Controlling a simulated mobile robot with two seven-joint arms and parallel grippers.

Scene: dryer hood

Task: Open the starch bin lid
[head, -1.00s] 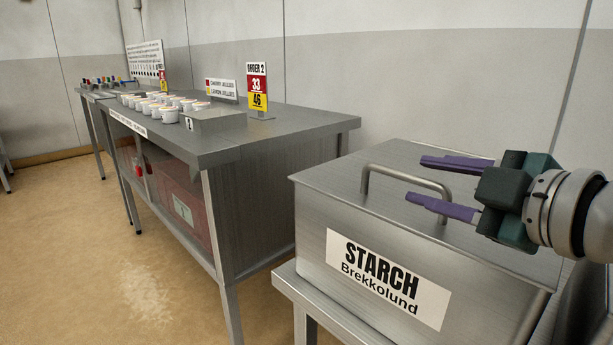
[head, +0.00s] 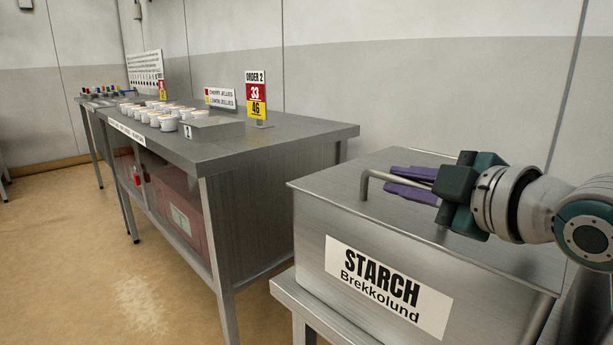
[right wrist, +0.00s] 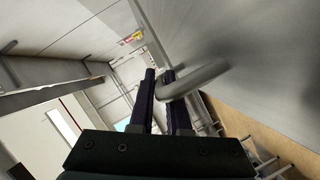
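The steel starch bin (head: 310,235) carries a STARCH Brekkolund label on its front. Its flat lid (head: 335,182) lies closed on top, with a bent bar handle (head: 368,184) across it. My right gripper (head: 390,181) reaches in from the right, its purple fingers on either side of the handle bar and close together on it. The handle's right part is hidden behind my gripper. In the right wrist view, the curved handle (right wrist: 200,78) runs in between the two dark fingers (right wrist: 160,85). My left gripper is not in view.
A long steel table (head: 290,128) stands to the left, with white tubs (head: 150,112), an ORDER 2 sign (head: 256,95) and a jellies sign (head: 220,98) on it. A wall (head: 430,90) rises behind the bin. The floor (head: 60,240) at left is clear.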

